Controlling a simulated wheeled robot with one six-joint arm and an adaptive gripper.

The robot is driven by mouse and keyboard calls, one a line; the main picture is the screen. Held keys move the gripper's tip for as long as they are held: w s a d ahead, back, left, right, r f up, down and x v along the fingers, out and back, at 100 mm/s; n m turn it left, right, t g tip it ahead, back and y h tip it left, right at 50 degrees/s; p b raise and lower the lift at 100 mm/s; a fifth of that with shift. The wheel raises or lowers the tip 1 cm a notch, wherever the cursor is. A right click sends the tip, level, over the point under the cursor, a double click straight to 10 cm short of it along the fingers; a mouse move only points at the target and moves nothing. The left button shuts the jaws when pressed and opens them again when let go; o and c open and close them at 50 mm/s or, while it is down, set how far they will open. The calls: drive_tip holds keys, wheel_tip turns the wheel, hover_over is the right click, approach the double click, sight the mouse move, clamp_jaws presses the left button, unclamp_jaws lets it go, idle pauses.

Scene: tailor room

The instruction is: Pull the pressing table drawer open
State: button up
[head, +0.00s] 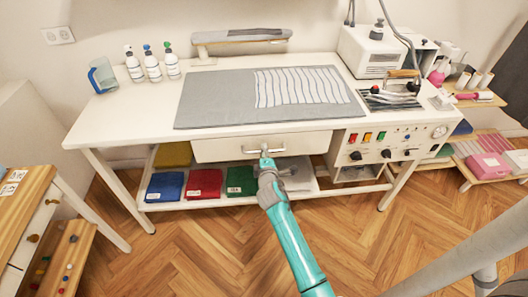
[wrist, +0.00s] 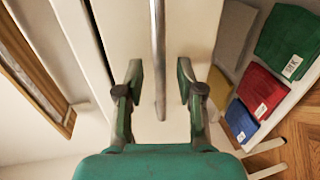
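The pressing table (head: 120,115) is white with a grey ironing pad on top. Its wide white drawer (head: 222,151) sits under the front edge and looks shut. A metal bar handle (head: 277,150) is on the drawer front. My gripper (head: 265,159) is at the handle, reaching up from the front. In the wrist view my gripper (wrist: 159,82) is open, one finger on each side of the handle bar (wrist: 159,45). Gaps show between the bar and both fingers. The drawer front (wrist: 205,25) lies beyond them.
Folded coloured cloths (head: 204,184) lie on the shelf below the drawer. A control panel (head: 385,143) is right of the drawer. A wooden-topped cabinet (head: 40,190) stands at the left front. The wooden floor (head: 165,245) before the table is clear apart from my arm.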

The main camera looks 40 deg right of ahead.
drive_tip(key=shift+w+d+f, duration=0.1)
drive_tip(key=shift+w+d, duration=0.25)
drive_tip(key=shift+w, duration=0.15)
clamp_jaws()
drive_tip(key=shift+s, duration=0.1)
